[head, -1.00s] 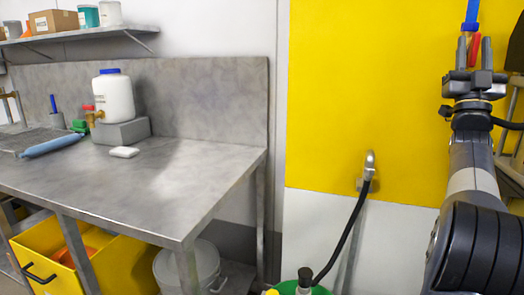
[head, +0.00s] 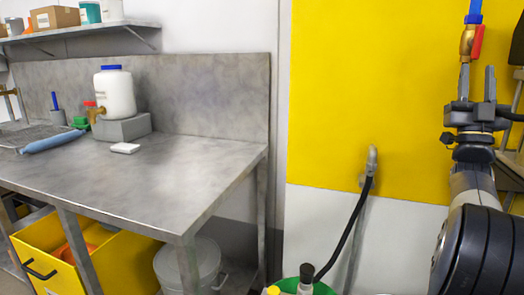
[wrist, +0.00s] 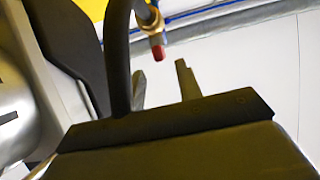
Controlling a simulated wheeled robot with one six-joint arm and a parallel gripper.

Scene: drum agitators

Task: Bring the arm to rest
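My gripper (head: 477,72) is at the right of the head view, its two fingers pointing up and apart with nothing between them. It also shows in the wrist view (wrist: 162,75), again open and empty. A brass valve (head: 466,42) with a red handle (head: 478,42) hangs under a blue pipe (head: 474,12), just above the fingertips in the head view. In the wrist view the red handle (wrist: 158,52) lies beyond the fingertips, apart from them. My arm is raised in front of the yellow wall panel.
A steel bench (head: 190,185) at left carries a white jug (head: 114,95) on a grey block. A yellow bin (head: 120,262) and a grey bucket (head: 190,265) stand below. A black hose (head: 345,230) runs from a wall pipe to a green container (head: 322,289). Dark shelving is at far right.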

